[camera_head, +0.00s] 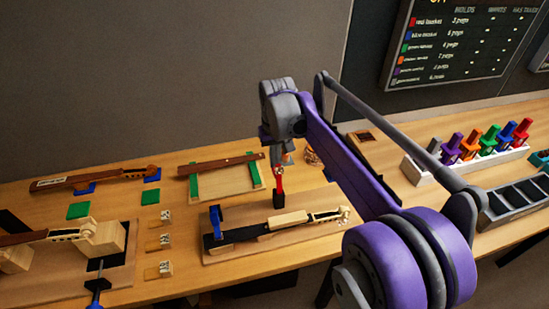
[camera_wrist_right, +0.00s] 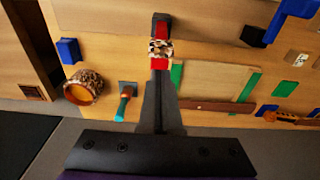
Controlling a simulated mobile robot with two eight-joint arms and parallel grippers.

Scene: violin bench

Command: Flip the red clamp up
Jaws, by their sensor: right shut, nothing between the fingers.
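The red clamp (camera_head: 279,180) stands upright on a black base (camera_head: 279,199) at the back edge of the middle board, in the head view. In the right wrist view the red clamp (camera_wrist_right: 160,62) lies straight ahead of the fingers, with a speckled brown-and-cream piece (camera_wrist_right: 160,47) across it. My right gripper (camera_head: 284,158) is just above the clamp's top in the head view. Its fingers (camera_wrist_right: 159,80) are shut and empty, their tips close to the clamp; I cannot tell whether they touch. My left gripper is not in view.
The middle board (camera_head: 300,246) holds a violin neck and a blue clamp (camera_head: 215,216). A pale panel with green strips (camera_head: 193,187) lies behind it. Pegs in a white rack (camera_head: 418,166) and a grey bin (camera_head: 500,213) stand at right. A speckled cup (camera_wrist_right: 84,88) shows in the wrist view.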

